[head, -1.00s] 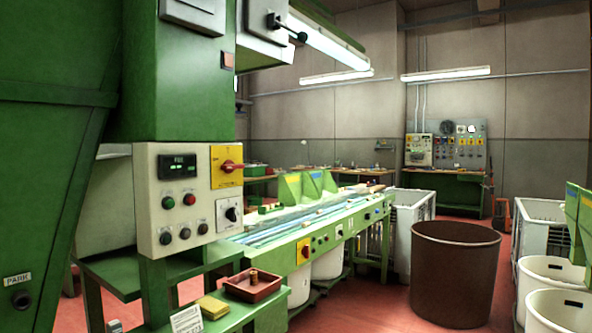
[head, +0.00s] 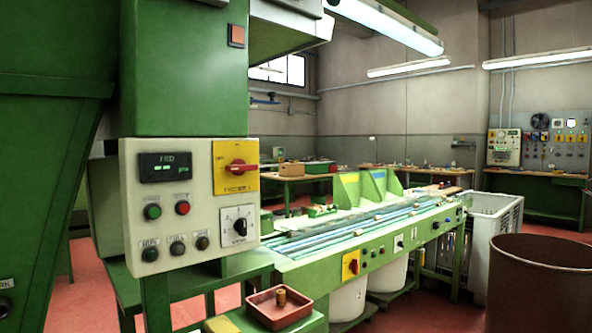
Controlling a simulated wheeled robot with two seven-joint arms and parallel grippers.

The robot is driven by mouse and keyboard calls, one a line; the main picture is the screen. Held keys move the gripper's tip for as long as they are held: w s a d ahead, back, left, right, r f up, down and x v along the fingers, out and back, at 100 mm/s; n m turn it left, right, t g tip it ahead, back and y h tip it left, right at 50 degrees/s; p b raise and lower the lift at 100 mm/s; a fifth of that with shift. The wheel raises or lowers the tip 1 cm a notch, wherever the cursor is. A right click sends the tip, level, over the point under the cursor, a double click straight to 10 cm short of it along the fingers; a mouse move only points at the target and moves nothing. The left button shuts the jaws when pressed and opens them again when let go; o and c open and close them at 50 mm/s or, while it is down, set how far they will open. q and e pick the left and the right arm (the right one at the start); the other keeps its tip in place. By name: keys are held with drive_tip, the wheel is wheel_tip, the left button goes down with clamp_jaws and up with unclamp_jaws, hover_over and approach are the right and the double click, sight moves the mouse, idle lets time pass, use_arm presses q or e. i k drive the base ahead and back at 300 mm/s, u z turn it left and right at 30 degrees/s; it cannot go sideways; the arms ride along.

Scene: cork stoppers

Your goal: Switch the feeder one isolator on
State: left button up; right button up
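The feeder one isolator (head: 241,168) is a red rotary handle on a yellow plate, at the upper right of a cream control box (head: 130,217) on the green machine. Its handle lies roughly horizontal. Below it is a black selector knob (head: 240,227) on a white plate. To its left are a dark display (head: 165,166), a green button (head: 152,211), a red button (head: 182,207) and a row of small dark knobs. Neither of my grippers shows in the head view.
A red tray (head: 279,311) holding a cork stopper (head: 281,296) sits on a green stand below the box. A long green sorting table (head: 390,240) with another red-on-yellow switch (head: 351,265) runs to the right. A brown bin (head: 540,270) stands at the right on red floor.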

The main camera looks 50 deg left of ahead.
sight(238, 168)
drive_tip(key=u, duration=0.5)
drive_tip(key=i, duration=0.9)
drive_tip(key=u, duration=0.8)
